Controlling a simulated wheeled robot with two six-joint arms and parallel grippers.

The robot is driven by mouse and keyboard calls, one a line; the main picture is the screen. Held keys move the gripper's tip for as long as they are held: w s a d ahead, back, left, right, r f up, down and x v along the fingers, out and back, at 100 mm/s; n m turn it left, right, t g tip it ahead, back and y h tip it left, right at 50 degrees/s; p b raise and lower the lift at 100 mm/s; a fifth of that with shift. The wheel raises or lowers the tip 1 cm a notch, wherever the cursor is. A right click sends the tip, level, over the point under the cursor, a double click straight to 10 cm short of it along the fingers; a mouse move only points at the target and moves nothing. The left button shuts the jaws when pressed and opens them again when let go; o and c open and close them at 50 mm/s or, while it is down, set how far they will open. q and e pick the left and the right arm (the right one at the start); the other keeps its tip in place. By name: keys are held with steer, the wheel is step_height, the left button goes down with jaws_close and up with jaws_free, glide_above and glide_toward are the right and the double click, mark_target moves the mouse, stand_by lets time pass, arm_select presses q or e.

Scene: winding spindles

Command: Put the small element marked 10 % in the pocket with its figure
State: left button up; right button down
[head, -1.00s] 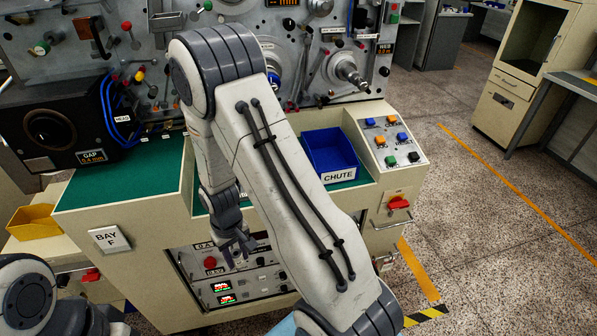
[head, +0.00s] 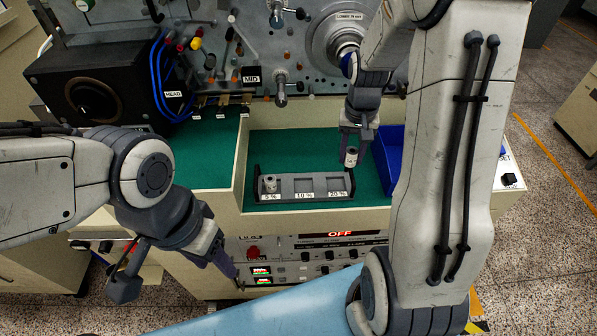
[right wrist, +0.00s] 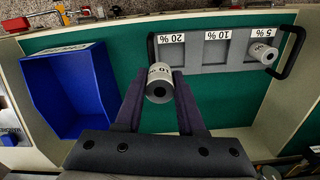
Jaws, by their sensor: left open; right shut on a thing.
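My right gripper (head: 355,140) is shut on a small grey cylindrical element (head: 351,158), held upright near the 20 % end of the tray. In the right wrist view the element (right wrist: 159,88) sits between the fingertips and its label reads 10 %. The grey tray (head: 290,199) has three pockets labelled 5 %, 10 % and 20 %. A similar element (head: 270,184) stands in the 5 % pocket; it also shows in the right wrist view (right wrist: 262,52). The 10 % pocket (right wrist: 217,53) and the 20 % pocket (right wrist: 180,55) are empty. My left gripper (head: 172,275) is open and empty, in front of the console.
A blue bin (right wrist: 70,95) stands beside the tray, partly hidden by my right arm in the head view. The tray has raised handles at both ends. The green mat (head: 210,162) is clear around it. A panel with levers and knobs (head: 281,90) rises behind.

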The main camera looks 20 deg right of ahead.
steer(key=shift+w+a+r, duration=0.1)
steer(key=shift+w+a, duration=0.1)
steer(key=shift+w, duration=0.1)
steer(key=p, duration=0.4)
glide_above(303, 187)
step_height(303, 187, down, 7)
steer(key=shift+s+r, duration=0.1)
step_height(303, 187, down, 3)
steer(key=shift+f+p, duration=0.1)
steer(key=shift+p, duration=0.3)
steer(key=shift+f, duration=0.35)
steer(key=shift+f, duration=0.1)
steer(key=c, duration=0.5)
jaws_free()
